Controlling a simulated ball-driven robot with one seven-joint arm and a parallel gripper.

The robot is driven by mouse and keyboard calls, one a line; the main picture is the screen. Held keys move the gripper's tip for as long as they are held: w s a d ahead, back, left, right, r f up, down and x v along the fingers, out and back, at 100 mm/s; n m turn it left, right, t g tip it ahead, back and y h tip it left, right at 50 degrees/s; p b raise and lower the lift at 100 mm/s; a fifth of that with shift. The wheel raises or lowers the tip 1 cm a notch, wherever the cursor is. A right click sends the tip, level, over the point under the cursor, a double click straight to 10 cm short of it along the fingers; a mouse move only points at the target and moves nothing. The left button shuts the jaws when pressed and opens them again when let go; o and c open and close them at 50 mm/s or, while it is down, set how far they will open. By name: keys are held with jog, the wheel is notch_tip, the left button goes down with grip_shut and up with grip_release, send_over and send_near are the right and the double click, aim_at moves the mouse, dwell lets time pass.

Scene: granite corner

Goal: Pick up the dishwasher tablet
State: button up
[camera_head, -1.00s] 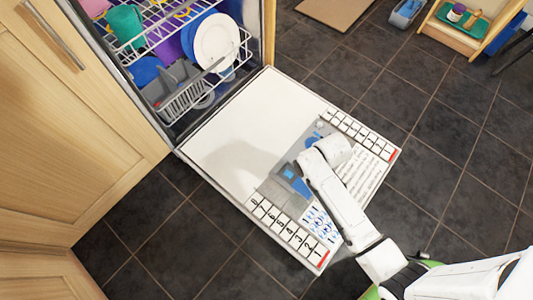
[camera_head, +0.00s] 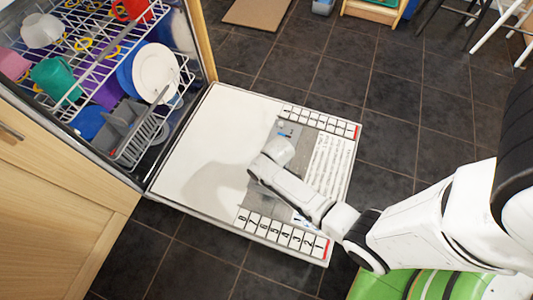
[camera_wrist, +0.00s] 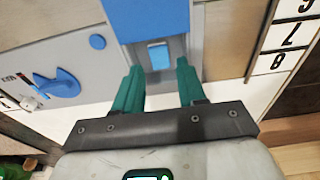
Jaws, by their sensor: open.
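In the wrist view, a small block with a pale top and blue below, which looks like the dishwasher tablet (camera_wrist: 158,55), sits in a grey recess under a raised blue lid (camera_wrist: 145,18). My gripper (camera_wrist: 159,68) is open, with its two teal fingers apart and the tablet showing between and just beyond their tips. I cannot tell whether the fingertips reach down beside it. In the head view, my arm covers the dispenser area of the open dishwasher door (camera_head: 200,160), and the tablet and fingers are hidden.
The wrist view shows a round blue knob (camera_wrist: 97,42) and a larger blue dial (camera_wrist: 62,84) on the door panel. The dishwasher rack (camera_head: 110,60) holds a white plate (camera_head: 155,72), a green cup (camera_head: 55,78) and other dishes. Dark tiled floor (camera_head: 400,95) is clear beyond the door.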

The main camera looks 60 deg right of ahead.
jog(key=f, duration=0.1)
jog(key=f+b, duration=0.2)
jog(key=f, duration=0.1)
jog(key=shift+w, duration=0.35)
jog(key=shift+c, duration=0.3)
grip_shut()
jog(key=shift+r, duration=0.1)
